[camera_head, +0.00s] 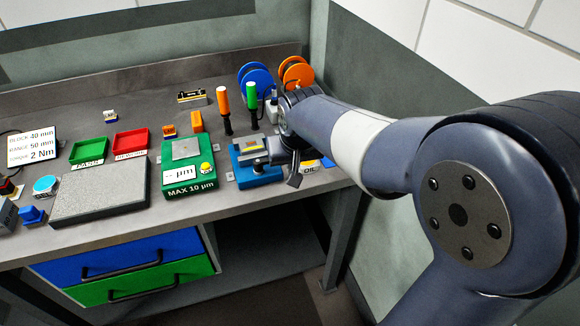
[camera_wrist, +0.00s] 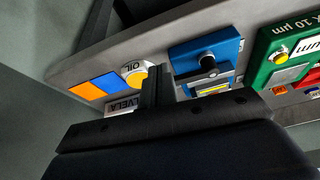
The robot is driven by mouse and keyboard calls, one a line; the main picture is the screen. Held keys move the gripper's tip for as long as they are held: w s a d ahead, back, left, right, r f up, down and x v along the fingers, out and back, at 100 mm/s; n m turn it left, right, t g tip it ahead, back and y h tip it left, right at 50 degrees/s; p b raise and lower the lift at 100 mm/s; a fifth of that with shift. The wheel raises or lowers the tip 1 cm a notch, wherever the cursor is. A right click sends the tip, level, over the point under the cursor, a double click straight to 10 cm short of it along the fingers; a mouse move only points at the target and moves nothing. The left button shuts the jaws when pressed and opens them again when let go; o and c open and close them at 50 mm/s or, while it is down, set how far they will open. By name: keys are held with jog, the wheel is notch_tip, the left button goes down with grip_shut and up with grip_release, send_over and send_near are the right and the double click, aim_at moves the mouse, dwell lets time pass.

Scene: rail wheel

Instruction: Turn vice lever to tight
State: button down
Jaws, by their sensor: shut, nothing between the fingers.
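The blue vice (camera_head: 262,172) with grey jaws stands near the front right of the bench. In the wrist view the vice (camera_wrist: 228,50) lies just beyond and to the right of my fingers, with a dark round knob and a metal part on it. I cannot make out which part is the lever or how it is turned. My gripper (camera_head: 294,180) is at the right side of the vice, its fingers pointing down. In the wrist view my gripper (camera_wrist: 156,78) is shut and empty. Whether it touches the vice is unclear. My arm hides part of that corner.
The green gauge block (camera_head: 188,172) stands left of the vice. The screwdrivers (camera_head: 224,108) and spools (camera_head: 256,80) stand behind. An OIL label (camera_wrist: 132,68) and blue and orange patches (camera_wrist: 100,86) lie near the bench edge. A grey plate (camera_head: 100,192) is further left.

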jog(key=v, duration=0.7)
jog(key=shift+r, duration=0.2)
